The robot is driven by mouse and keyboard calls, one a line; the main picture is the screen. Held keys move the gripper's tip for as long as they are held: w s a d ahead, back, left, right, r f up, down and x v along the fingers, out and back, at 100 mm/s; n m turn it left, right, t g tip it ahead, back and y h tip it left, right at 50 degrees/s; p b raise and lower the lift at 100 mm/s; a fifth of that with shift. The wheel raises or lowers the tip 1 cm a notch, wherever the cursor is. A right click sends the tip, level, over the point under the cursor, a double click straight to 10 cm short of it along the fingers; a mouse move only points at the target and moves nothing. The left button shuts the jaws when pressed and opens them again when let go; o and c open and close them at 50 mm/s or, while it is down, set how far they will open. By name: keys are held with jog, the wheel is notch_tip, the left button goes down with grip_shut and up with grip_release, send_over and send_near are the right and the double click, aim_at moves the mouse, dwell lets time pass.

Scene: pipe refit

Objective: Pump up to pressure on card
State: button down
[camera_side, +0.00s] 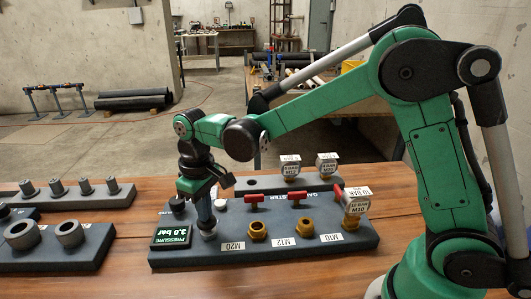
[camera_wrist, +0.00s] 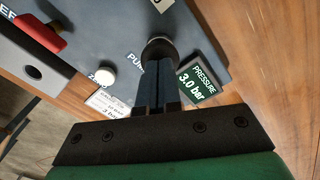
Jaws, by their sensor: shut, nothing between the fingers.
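The grey test panel (camera_side: 290,240) carries a pressure display (camera_side: 175,235) reading 3.0 bar. The display (camera_wrist: 200,82) reads the same in the wrist view. My gripper (camera_side: 207,228) is shut and points down at the pump, beside the display. In the wrist view its fingertips (camera_wrist: 157,65) meet or overlap the dark round pump top (camera_wrist: 158,48); I cannot tell whether they touch. The pump label is partly covered. A white card (camera_wrist: 108,103) lies beside the white zero button (camera_wrist: 101,76); its small print is not readable.
Red-handled valves (camera_side: 295,197) and brass ports (camera_side: 258,230) line the panel. A tagged M10 gauge (camera_side: 355,203) stands at its right end. Two tagged parts (camera_side: 290,166) stand on the rack behind. Grey blocks (camera_side: 60,240) with rings and pegs stand at left.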

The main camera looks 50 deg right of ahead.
jog(key=shift+r, duration=1.6)
notch_tip(320, 180, up, 5)
jog(key=shift+s+d, duration=0.1)
